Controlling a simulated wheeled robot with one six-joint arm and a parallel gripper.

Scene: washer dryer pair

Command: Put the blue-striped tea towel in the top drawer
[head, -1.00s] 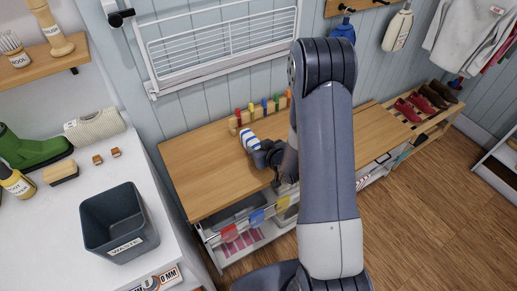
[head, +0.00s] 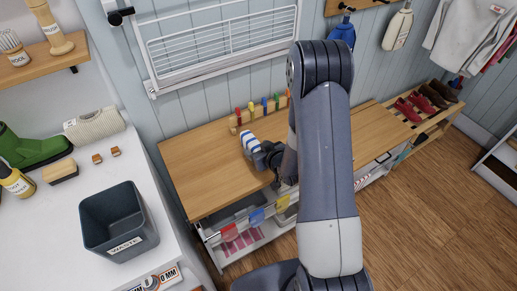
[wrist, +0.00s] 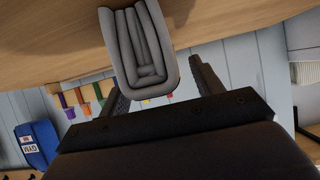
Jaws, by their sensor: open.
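The blue-striped tea towel (head: 248,144) is a small folded or rolled white bundle with blue stripes, over the wooden worktop (head: 200,165). In the wrist view the towel (wrist: 138,50) shows its layered end in grey shadow, in front of my fingers. My gripper (head: 261,156) is right beside the towel's near end. In the wrist view my gripper (wrist: 160,88) has its two fingers spread, with the towel's end between their tips. I cannot tell whether they touch it. Below the worktop are drawers (head: 240,212), partly hidden by my arm; I cannot tell how far the top one is open.
A rack of coloured pegs (head: 255,108) stands at the back wall. A waste bin (head: 120,222) is on the white counter to the left. The left worktop is clear.

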